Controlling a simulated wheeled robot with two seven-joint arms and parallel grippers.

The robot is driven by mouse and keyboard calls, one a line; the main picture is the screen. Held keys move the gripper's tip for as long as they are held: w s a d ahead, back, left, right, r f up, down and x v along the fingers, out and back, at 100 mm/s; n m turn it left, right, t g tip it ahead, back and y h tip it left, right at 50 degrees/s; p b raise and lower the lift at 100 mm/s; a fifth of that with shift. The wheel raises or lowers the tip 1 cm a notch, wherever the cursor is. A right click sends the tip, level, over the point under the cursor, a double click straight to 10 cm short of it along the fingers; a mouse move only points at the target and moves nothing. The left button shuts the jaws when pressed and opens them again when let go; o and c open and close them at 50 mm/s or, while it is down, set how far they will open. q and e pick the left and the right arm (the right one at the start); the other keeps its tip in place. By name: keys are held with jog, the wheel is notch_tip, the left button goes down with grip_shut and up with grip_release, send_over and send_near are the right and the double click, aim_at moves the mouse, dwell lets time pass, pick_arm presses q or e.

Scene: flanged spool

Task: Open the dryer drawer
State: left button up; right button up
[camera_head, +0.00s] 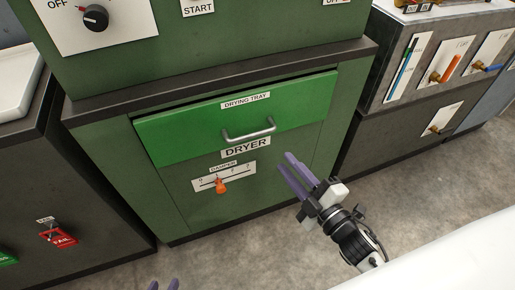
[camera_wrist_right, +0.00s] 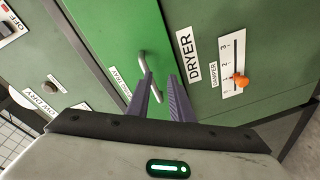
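The dryer drawer (camera_head: 190,133) is a bright green panel labelled DRYING TRAY in the darker green dryer cabinet. A thin dark gap runs along its top edge; it looks shut or nearly so. Its metal bar handle (camera_head: 249,135) is at the middle of the panel. My right gripper (camera_head: 287,162) is open and empty, right of and below the handle in the head view. In the right wrist view the handle (camera_wrist_right: 149,67) lies just beyond the tips of my right gripper (camera_wrist_right: 160,76), nearer the left finger. Only the fingertips of my left gripper (camera_head: 164,285) show, open, at the bottom edge.
A damper slider with an orange knob (camera_head: 221,186) is below the drawer. A dark cabinet with a red FAIL switch (camera_head: 60,237) stands at left. A grey cabinet (camera_head: 395,130) with coloured levers stands at right. The floor (camera_head: 230,255) before the dryer is clear.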

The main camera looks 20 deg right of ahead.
aim_at(252, 135)
jog(key=w+a+r+n+y+b, duration=0.1)
jog(key=w+a+n, duration=0.1)
jog(key=w+n, duration=0.1)
jog(key=w+a+r+n+y+b, duration=0.1)
jog(key=w+a+n+y, duration=0.1)
jog(key=w+n, duration=0.1)
jog(key=w+a+r+n+t+y+b, duration=0.1)
jog(key=w+a+n+y, duration=0.1)
jog(key=w, duration=0.3)
jog(key=shift+a+n, duration=0.1)
jog(key=shift+n, duration=0.5)
grip_shut()
